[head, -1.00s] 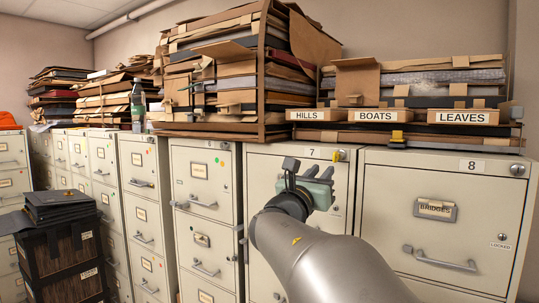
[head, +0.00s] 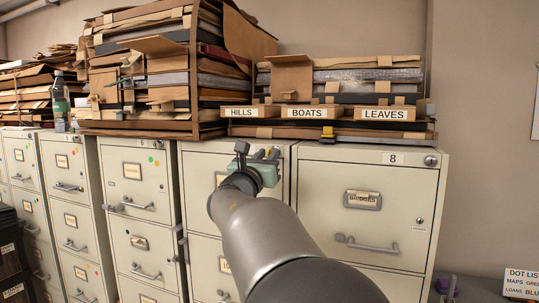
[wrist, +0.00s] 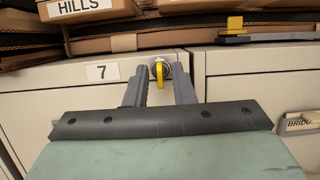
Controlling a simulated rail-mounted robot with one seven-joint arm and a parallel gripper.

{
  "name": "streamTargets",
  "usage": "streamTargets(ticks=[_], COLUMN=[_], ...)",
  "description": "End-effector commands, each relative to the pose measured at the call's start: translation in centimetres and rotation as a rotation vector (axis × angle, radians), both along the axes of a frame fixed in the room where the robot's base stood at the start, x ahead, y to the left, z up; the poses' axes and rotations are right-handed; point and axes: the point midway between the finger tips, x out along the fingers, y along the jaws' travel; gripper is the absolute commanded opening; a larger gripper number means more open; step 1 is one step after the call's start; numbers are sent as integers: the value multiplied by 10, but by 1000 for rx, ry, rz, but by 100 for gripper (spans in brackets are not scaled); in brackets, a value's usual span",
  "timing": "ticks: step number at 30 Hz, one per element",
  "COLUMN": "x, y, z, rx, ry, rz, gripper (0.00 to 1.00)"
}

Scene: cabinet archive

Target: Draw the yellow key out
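The yellow key (wrist: 160,73) sits in the round lock at the top of cabinet 7, seen in the wrist view. It hangs down from the lock. My gripper (wrist: 161,82) is open, with one grey finger on each side of the key and a visible gap on both sides. I cannot tell how deep the fingers reach around it. In the head view my gripper (head: 257,153) is at the top right of cabinet 7 (head: 205,165) and hides the key and lock.
Cabinet 8 (head: 325,235) stands to the right, with a handle and its own lock. Above are boxes labelled HILLS, BOATS and LEAVES (head: 386,114) and stacked folders. A yellow block on a dark base (wrist: 235,25) lies on the cabinet top, right of the lock.

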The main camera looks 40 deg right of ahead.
Motion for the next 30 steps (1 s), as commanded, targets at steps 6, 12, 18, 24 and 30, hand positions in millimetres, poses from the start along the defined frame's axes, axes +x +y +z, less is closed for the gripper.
streamTargets(ticks=[6, 12, 18, 24, 30], x=[0, 0, -1, -2, -4], y=[0, 0, 2, 3, 9], z=[0, 0, 0, 0, 0], rx=[0, 0, 0, 0, 0], ry=[0, 0, -1, 0, -1], rz=[0, 0, 0, 0, 0], gripper=[0, 0, 0, 0, 0])
